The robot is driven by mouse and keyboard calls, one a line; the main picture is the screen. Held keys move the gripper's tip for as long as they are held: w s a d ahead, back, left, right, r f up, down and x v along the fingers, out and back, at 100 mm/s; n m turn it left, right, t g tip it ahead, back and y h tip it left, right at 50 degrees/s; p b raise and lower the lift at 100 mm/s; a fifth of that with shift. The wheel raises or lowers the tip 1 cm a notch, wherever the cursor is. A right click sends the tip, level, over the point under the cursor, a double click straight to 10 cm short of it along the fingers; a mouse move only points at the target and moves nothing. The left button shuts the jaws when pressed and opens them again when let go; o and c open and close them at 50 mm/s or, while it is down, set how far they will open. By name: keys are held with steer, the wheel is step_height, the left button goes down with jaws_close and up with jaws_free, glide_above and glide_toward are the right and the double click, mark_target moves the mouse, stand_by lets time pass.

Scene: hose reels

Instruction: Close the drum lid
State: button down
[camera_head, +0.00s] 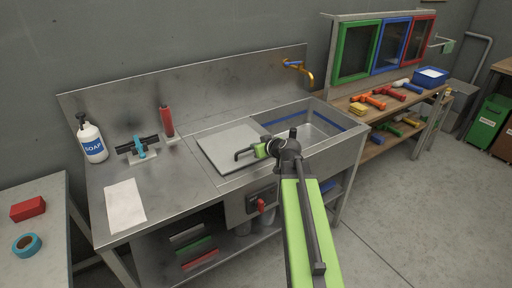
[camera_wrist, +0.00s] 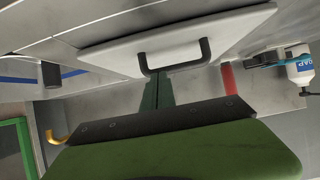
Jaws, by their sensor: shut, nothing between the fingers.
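No drum shows. A flat, light grey lid (camera_head: 229,143) with a black bar handle (camera_head: 243,154) lies over the left part of a metal sink basin (camera_head: 322,122); the right part of the basin is uncovered. In the wrist view, the pale lid (camera_wrist: 205,37) is seen upside down, with its handle (camera_wrist: 174,61) at the near edge. My gripper (camera_head: 259,150) is at the right of the handle in the head view. In the wrist view, its fingers (camera_wrist: 156,88) are shut and empty, with tips close to the handle. I cannot tell whether they touch it.
A soap bottle (camera_head: 91,139), a red bottle (camera_head: 167,122) and a white cloth (camera_head: 125,205) are on the left of the bench. A brass tap (camera_head: 300,70) hangs over the basin. A red-handled valve (camera_head: 261,204) is on the bench front. Open floor (camera_head: 410,205) lies right.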

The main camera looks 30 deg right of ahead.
steer(key=shift+s+a+f+b, duration=0.1)
steer(key=shift+s+f+b, duration=0.1)
steer(key=shift+f, duration=0.25)
steer(key=shift+s+f+b, duration=0.1)
steer(key=shift+f+b, duration=0.1)
steer(key=shift+f, duration=0.2)
steer(key=shift+s+a+f, duration=0.1)
steer(key=shift+f, duration=0.05)
